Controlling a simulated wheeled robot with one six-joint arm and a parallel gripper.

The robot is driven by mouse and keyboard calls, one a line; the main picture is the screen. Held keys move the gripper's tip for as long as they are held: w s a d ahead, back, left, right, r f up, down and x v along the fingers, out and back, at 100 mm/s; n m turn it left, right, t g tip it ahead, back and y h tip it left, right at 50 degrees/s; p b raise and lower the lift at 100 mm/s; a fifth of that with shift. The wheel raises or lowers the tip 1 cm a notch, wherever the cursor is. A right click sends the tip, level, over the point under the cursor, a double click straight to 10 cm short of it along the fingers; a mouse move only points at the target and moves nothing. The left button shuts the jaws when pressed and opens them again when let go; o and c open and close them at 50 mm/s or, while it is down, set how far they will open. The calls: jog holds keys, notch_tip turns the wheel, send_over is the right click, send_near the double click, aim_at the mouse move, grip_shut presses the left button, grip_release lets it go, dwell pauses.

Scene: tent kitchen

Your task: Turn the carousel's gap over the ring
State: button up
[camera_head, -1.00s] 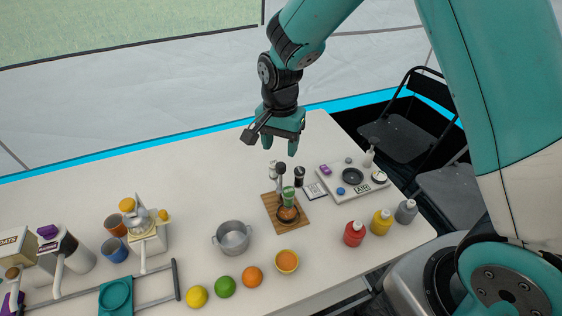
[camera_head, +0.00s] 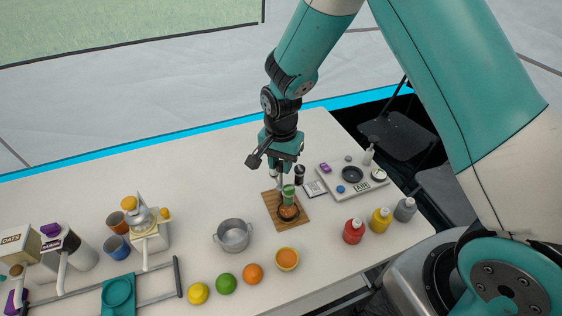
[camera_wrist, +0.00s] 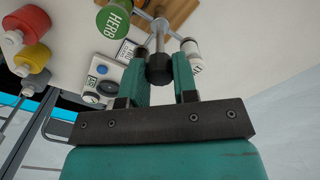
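The carousel's knob (camera_wrist: 160,69) is a dark cap on a grey post with side arms. My gripper (camera_head: 281,166) is lowered over it; in the wrist view the gripper's (camera_wrist: 161,58) two teal fingers stand apart on either side of the knob, with visible space. The gap is not clear.
A metal pot (camera_head: 234,236) stands left of the board, and an orange bowl (camera_head: 287,259) in front. Red (camera_head: 354,231), yellow (camera_head: 381,220) and grey bottles (camera_head: 405,209) stand to the right. A tray (camera_head: 361,190) with small items lies behind them. The table's back left is clear.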

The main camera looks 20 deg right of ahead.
jog(key=shift+n, duration=0.3)
jog(key=n, duration=0.3)
jog(key=shift+n, duration=0.3)
jog(key=n, duration=0.9)
jog(key=shift+n, duration=2.3)
jog(key=o, duration=0.9)
jog(key=shift+o, duration=0.2)
